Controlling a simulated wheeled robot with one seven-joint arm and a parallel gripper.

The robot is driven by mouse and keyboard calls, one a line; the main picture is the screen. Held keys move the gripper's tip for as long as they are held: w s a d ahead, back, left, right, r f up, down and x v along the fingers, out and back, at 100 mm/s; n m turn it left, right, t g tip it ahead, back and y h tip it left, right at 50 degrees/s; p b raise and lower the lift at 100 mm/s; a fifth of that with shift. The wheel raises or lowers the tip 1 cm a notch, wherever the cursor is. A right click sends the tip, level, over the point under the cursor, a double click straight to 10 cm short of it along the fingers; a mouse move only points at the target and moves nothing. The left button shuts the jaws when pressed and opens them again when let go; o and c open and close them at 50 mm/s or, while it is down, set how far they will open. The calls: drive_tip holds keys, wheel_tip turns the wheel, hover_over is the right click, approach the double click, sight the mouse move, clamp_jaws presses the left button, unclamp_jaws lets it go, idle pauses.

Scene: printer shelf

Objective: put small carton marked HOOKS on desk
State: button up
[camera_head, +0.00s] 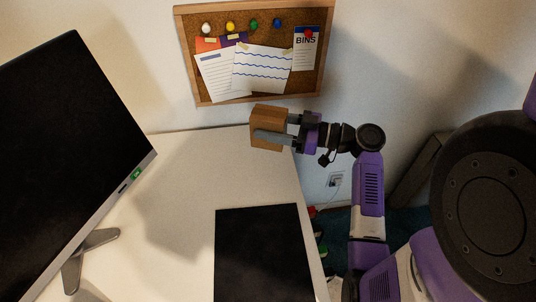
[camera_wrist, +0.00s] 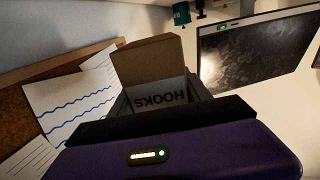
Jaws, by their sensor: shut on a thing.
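The small brown carton (camera_head: 266,122) is between the fingers of my gripper (camera_head: 280,128), which is shut on it. The carton is over the back right part of the white desk (camera_head: 200,185); whether its underside touches the desk cannot be told. In the wrist view the carton (camera_wrist: 148,60) shows a brown face and a pale face marked HOOKS, which appears upside down, between the fingers (camera_wrist: 160,98).
A large monitor (camera_head: 70,150) on a stand fills the desk's left side. A flat black panel (camera_head: 262,255) lies at the front right. Between them the desk is clear. A cork board (camera_head: 185,60) with pinned papers hangs behind the carton.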

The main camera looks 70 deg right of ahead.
wheel_tip(320, 180, down, 11)
drive_tip(key=shift+r, duration=0.1)
idle(0.3)
drive_tip(key=shift+f+b, duration=0.2)
drive_tip(key=shift+b, duration=0.25)
drive_tip(key=o, duration=1.5)
drive_tip(key=shift+r, duration=0.15)
drive_tip(key=shift+s, duration=0.2)
drive_tip(key=s, duration=0.4)
drive_tip(key=s+d, duration=0.1)
drive_tip(key=s, duration=0.2)
drive_tip(key=s+b, duration=0.1)
drive_tip(key=s, duration=0.3)
drive_tip(key=shift+s+d, duration=0.3)
drive_tip(key=shift+d, duration=0.05)
